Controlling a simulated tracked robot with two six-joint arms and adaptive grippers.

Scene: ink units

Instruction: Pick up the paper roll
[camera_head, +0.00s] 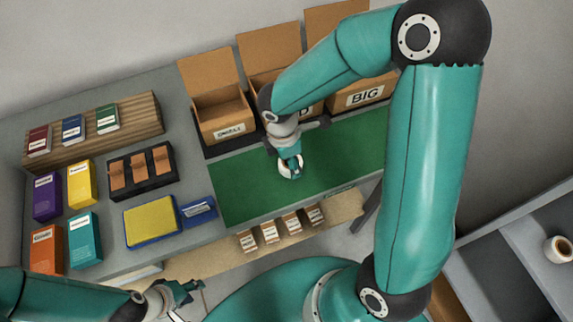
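The paper roll (559,249) is white with a brown core. It lies on a grey shelf at the far right edge of the head view, partly cut off by the frame. My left gripper (184,297) is at the bottom left, in front of the table and far from the roll. Its fingers are small and partly cut off, so its opening is unclear. My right gripper (290,168) is over the green mat (240,189), also well away from the roll. It points down and its finger opening is hard to make out.
Three open cardboard boxes (223,118) stand along the back. Ink boxes (80,184), a dark tray (143,172) and a yellow-topped pad (151,222) fill the table's left part. Small cartons (269,232) line a front ledge. The grey shelf (500,278) has bare room around the roll.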

